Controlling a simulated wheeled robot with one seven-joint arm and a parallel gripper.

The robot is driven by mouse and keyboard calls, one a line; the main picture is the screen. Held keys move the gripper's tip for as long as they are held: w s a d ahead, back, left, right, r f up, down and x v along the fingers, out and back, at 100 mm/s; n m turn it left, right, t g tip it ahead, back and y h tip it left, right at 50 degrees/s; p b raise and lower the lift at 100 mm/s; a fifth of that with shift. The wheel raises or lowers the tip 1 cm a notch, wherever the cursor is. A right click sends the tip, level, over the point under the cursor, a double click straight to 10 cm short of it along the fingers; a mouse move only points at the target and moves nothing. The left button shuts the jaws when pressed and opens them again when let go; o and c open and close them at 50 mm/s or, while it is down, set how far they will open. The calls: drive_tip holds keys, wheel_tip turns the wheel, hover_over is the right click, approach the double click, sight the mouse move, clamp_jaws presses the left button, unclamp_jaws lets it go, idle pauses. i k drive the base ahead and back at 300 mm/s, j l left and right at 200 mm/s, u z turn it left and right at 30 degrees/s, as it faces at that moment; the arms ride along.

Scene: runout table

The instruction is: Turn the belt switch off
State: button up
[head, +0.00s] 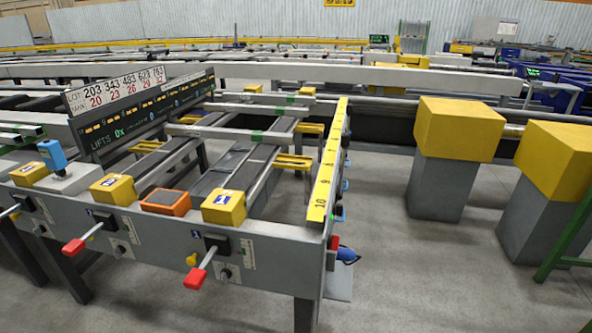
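The runout table's grey front panel (150,243) carries several controls, and I cannot tell for sure which one is the belt switch. Levers with red grips stick out of it, one at the middle left (75,246) and one further right (195,278). Small dark knobs sit beside them, one at the left (120,251) and one at the right (226,274). Their labels are too small to read. A blue device (52,154) stands on a pale block at the left. Dark belts (222,170) run back between the rails. My gripper is not in view.
Yellow blocks (223,207) and an orange-rimmed box (166,202) sit on the front beam. A yellow numbered rule (327,165) edges the right side. Yellow-topped grey posts (458,130) and a green rail (566,235) stand at the right. Grey floor (420,265) between is clear.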

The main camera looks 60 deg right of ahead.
sight(332, 243)
drive_tip(key=l+z, duration=0.3)
drive_tip(key=z, duration=0.2)
drive_tip(key=l+z, duration=0.75)
drive_tip(key=z, duration=0.25)
drive_tip(key=i+l, duration=0.1)
drive_tip(key=l, duration=0.4)
drive_tip(key=i+l, duration=0.15)
drive_tip(key=l, duration=0.3)
drive_tip(key=u, duration=1.05)
drive_tip(key=j+u, duration=0.25)
drive_tip(key=j, duration=0.15)
drive_tip(key=i+j+u, duration=0.25)
drive_tip(key=j, duration=0.15)
drive_tip(key=j+u, duration=0.2)
drive_tip(key=j, duration=0.2)
drive_tip(key=i+j+u, duration=0.25)
drive_tip(key=i+j, duration=0.25)
drive_tip(key=i+l+z, duration=0.25)
drive_tip(key=i, duration=0.35)
drive_tip(key=i+z, duration=0.3)
drive_tip(key=i, duration=0.3)
drive_tip(key=z, duration=2.45)
